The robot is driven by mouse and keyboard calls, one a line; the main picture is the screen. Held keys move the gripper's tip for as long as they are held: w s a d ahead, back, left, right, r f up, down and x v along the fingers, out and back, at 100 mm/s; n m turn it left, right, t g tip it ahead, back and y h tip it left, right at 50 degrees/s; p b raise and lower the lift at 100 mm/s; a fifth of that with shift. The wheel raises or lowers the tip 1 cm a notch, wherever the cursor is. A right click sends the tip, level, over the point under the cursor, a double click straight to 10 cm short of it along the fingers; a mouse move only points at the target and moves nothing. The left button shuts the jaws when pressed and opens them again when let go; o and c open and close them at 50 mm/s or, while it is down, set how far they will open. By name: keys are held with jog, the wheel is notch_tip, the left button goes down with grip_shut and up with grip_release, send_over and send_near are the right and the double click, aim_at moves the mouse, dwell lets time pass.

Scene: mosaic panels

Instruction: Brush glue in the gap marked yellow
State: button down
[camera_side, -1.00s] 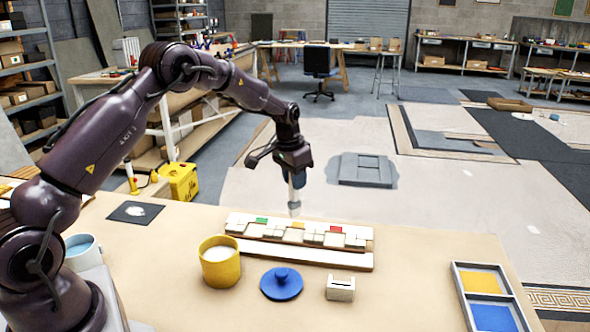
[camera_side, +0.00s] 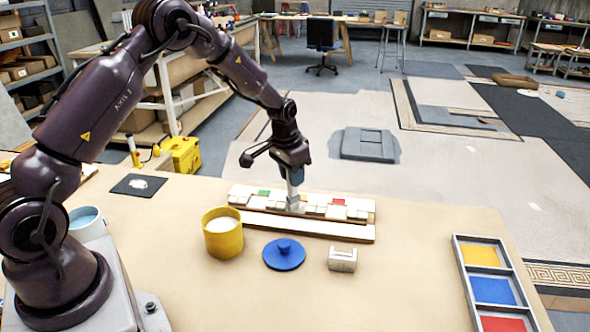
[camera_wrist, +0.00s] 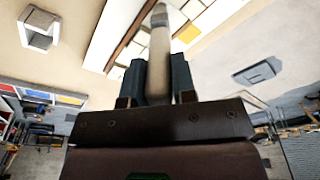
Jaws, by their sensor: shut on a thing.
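My gripper (camera_side: 293,166) is shut on a brush (camera_side: 292,190), held upright with its tip down at the mosaic panel (camera_side: 270,211). The brush (camera_wrist: 159,55) also shows between the fingers in the wrist view. The panel holds pale tiles with gaps, plus a green mark (camera_side: 264,192), a red mark (camera_side: 338,201) and a yellow mark (camera_wrist: 188,34). The brush tip is close to the yellow mark; I cannot tell whether it touches inside the gap. The yellow pot (camera_side: 223,240) of white glue stands open, with its blue lid (camera_side: 284,254) beside it.
A small white slotted block (camera_side: 342,260) lies right of the lid. A tray (camera_side: 493,287) with yellow, blue and red squares is at the right. A dark square with a white smear (camera_side: 139,184) and a blue-white cup (camera_side: 86,222) are at the left.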

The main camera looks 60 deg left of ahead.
jog(key=w+a, duration=0.3)
jog(key=w, duration=0.2)
notch_tip(320, 180, up, 8)
jog(key=shift+d, duration=0.15)
dwell(2.2)
jog(key=shift+s, duration=0.15)
dwell(0.5)
